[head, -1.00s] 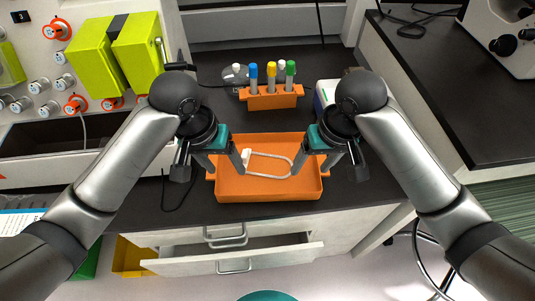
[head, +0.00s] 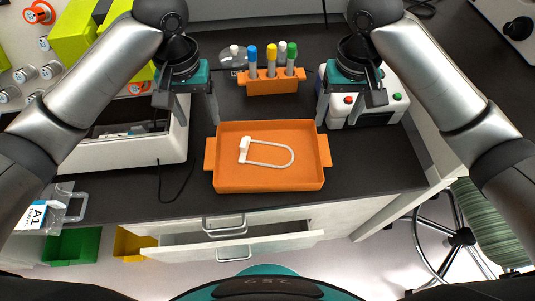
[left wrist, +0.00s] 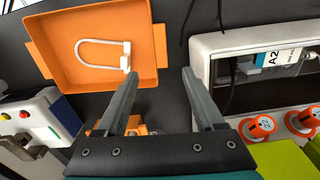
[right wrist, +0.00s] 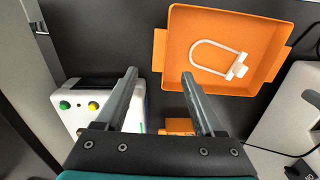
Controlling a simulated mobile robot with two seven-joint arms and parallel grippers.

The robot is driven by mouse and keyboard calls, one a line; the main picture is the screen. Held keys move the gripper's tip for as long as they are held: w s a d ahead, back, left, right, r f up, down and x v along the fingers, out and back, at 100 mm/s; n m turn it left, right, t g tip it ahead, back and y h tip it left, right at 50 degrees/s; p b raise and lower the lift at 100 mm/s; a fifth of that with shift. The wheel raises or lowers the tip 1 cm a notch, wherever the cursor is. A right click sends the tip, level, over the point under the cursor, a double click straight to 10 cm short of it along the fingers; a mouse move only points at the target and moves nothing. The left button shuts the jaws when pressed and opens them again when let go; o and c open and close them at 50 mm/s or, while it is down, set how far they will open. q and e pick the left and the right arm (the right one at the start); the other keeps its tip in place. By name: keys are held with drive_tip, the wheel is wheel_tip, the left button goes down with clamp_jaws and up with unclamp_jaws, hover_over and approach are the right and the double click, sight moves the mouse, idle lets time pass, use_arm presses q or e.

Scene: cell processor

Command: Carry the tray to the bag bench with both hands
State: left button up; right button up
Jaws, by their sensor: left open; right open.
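The orange tray (head: 240,178) lies flat on the dark bench, with a side handle on its left and on its right. It also shows in the left wrist view (left wrist: 60,55) and the right wrist view (right wrist: 185,40). A white looped clamp (head: 268,163) lies inside it. My left gripper (head: 195,115) is open and empty, above the bench behind and left of the tray. My right gripper (head: 342,115) is open and empty, behind and right of the tray. Neither gripper touches the tray. No bench in view is marked as the bag bench.
An orange rack (head: 272,87) with several capped tubes stands behind the tray. A white device with coloured buttons (head: 370,105) is to the right. A white open-topped unit (head: 130,148) is to the left. A drawer (head: 235,240) stands partly open below; a stool (head: 460,235) is at right.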

sight(211, 150)
use_arm(q)
wheel_tip(211, 150, down, 14)
drive_tip(key=shift+f, duration=0.1)
use_arm(e)
wheel_tip(211, 150, down, 14)
drive_tip(key=shift+f, duration=0.1)
use_arm(q)
drive_tip(key=shift+c, duration=0.3)
use_arm(e)
drive_tip(key=shift+c, duration=0.3)
use_arm(q)
clamp_jaws()
use_arm(e)
clamp_jaws()
